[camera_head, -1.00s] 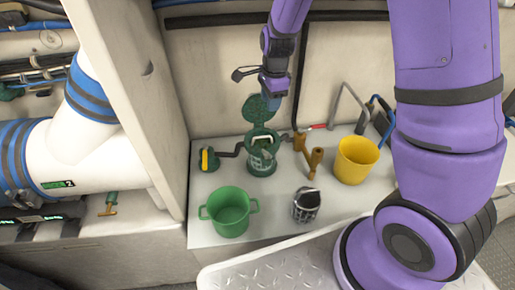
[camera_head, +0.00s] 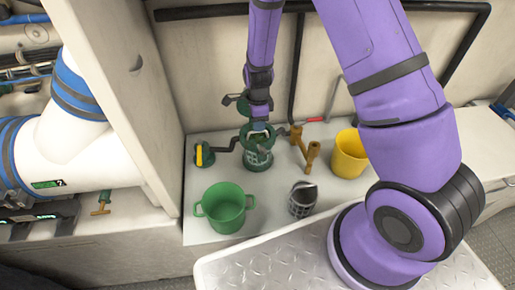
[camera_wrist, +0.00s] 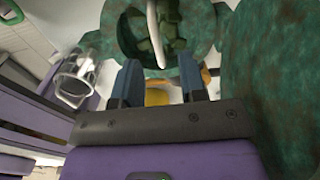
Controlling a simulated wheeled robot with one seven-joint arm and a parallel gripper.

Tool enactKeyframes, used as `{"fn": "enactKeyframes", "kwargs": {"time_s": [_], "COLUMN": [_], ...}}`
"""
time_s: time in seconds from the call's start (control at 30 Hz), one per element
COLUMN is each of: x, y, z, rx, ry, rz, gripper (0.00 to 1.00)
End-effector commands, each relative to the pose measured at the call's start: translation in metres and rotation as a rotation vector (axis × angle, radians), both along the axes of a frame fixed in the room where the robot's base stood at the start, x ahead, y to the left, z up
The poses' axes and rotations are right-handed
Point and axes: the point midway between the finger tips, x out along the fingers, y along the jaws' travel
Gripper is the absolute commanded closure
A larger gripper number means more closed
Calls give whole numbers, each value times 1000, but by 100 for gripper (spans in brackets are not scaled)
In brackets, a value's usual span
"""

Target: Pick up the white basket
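In the head view my gripper (camera_head: 260,126) is right over the housing's mouth and hides much of the basket's top.
A green two-handled bucket (camera_head: 224,211), a grey basket (camera_head: 302,202), a brass fitting (camera_head: 312,155) and a yellow bucket (camera_head: 348,155) stand around the housing. The housing's raised lid (camera_wrist: 270,90) is close on the right in the wrist view. A partition (camera_head: 130,90) bounds the left.

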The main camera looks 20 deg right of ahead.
Motion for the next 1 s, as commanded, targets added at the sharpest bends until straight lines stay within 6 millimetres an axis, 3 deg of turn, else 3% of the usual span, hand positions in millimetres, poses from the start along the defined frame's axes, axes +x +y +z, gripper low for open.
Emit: {"fn": "enactKeyframes", "kwargs": {"time_s": [0.3, 0.63, 0.8, 1.0], "x": [-1, -1, -1, -1], "y": [2, 2, 2, 2], "z": [-41, -46, -46, -46], "rx": [0, 0, 0, 0], "ry": [2, 0, 0, 0], "rz": [0, 1, 1, 1], "gripper": [62, 62, 100, 100]}}
